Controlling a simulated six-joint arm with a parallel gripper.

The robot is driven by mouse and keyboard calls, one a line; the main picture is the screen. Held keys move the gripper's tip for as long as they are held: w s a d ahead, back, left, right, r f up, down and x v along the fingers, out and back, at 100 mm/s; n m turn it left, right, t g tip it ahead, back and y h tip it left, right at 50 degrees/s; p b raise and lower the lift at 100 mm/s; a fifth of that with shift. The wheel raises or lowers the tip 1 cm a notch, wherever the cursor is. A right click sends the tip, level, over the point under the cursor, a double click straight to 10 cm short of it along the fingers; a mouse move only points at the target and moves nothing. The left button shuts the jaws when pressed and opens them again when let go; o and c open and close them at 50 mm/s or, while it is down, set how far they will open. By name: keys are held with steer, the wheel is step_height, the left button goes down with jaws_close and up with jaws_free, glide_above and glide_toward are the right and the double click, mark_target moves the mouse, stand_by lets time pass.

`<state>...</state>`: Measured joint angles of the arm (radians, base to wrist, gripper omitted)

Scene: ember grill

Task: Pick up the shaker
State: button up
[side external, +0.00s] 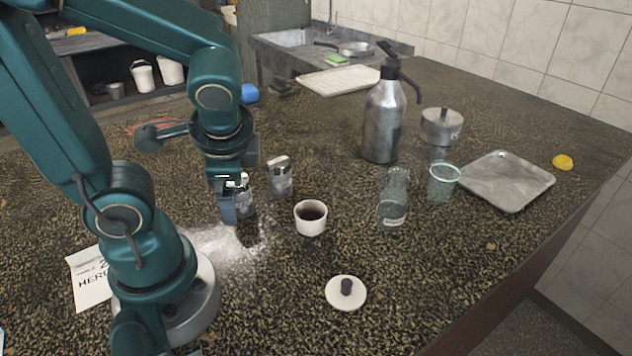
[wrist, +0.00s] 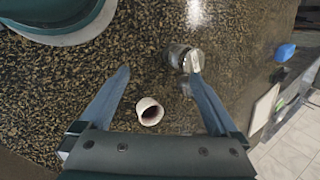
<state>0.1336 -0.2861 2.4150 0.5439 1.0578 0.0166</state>
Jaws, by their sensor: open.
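Two small glass shakers with metal tops stand near my gripper in the side view. One shaker (side external: 244,199) is right beside my gripper (side external: 230,205) and partly covered by it. The other shaker (side external: 280,178) stands a little farther right. In the wrist view my gripper (wrist: 158,75) has its two fingers spread wide with nothing held between them. A shaker with a shiny top (wrist: 178,54) shows by the tip of the right finger; I cannot tell whether they touch.
A white cup of dark liquid (side external: 311,218) stands close to the shakers and shows in the wrist view (wrist: 149,112). A glass bottle (side external: 393,200), metal pump bottle (side external: 383,125) and tray (side external: 507,181) stand farther right.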

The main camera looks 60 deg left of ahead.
mark_target(241, 194)
steer(key=w+a+f+m+y, duration=0.1)
steer(key=m+y, duration=0.1)
steer(key=m, duration=0.2)
steer(key=w+a+f+m+y, duration=0.1)
steer(key=a+f+m+y, duration=0.1)
steer(key=m+y, duration=0.1)
steer(key=w+a+f+m+y, duration=0.1)
steer(key=a+f+m+y, duration=0.1)
steer(key=m, duration=0.3)
steer(key=shift+w+f, duration=0.2)
steer(key=shift+w, duration=0.05)
steer(key=shift+d+f+m+t+y, duration=0.1)
steer(key=shift+f+m+t+y, duration=0.25)
steer(key=shift+m, duration=0.35)
steer(key=shift+s+f+m, duration=0.25)
steer(key=shift+f+m, duration=0.25)
steer(key=shift+m, duration=0.1)
steer(key=shift+x, duration=2.45)
steer(key=c, duration=1.2)
steer(key=shift+r, duration=0.2)
